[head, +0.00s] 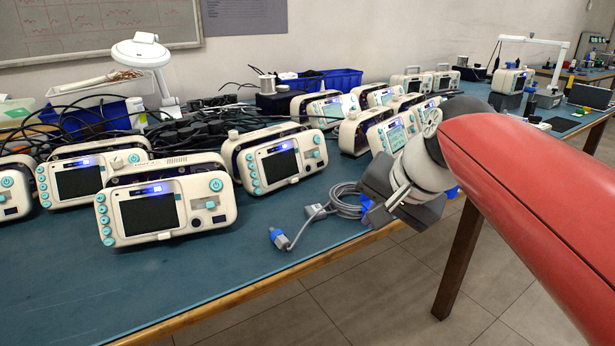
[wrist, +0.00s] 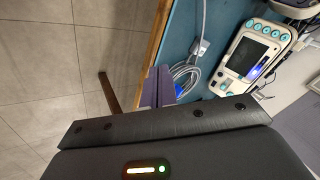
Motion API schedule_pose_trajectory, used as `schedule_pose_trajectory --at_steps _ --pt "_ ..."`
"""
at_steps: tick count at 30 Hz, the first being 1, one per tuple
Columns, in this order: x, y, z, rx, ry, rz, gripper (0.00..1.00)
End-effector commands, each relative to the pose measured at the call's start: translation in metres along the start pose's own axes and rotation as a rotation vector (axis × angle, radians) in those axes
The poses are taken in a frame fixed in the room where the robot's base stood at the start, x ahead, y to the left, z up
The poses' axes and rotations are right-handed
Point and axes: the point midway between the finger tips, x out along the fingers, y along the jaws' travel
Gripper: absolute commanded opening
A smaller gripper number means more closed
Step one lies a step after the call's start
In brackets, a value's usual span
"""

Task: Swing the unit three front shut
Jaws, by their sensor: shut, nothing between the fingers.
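Several white patient monitors with teal buttons stand on the blue-topped bench. I cannot read unit numbers, so I cannot tell which one is unit three. The monitor in the middle (head: 284,162) has its front standing apart from its body, with a dark gap at the left; it appears to be the one in the wrist view (wrist: 252,55). The near-left monitor (head: 165,208) has its front tilted forward of its casing. My gripper (head: 376,215) is shut and empty, over the bench's front edge, right of the middle monitor and apart from it. Its fingers show in the wrist view (wrist: 158,88).
A coiled grey cable (head: 347,203) with a blue plug lies on the bench between the middle monitor and my gripper. More monitors (head: 392,133) stand behind my gripper. Black cables and blue bins (head: 340,79) fill the back. The bench front left is clear.

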Motion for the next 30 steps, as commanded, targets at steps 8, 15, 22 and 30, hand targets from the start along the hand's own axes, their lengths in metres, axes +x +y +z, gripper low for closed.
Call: schedule_pose_trajectory --at_steps 8,15,22,30 --pt "0.011 -0.085 -0.083 0.336 -0.082 -0.154 0.0" --pt "0.019 -0.101 -0.094 0.395 -0.105 -0.181 0.0" --pt "0.059 -0.108 -0.091 0.393 -0.105 -0.178 0.0" --pt "0.114 -0.119 -0.087 0.392 -0.104 -0.178 0.0"
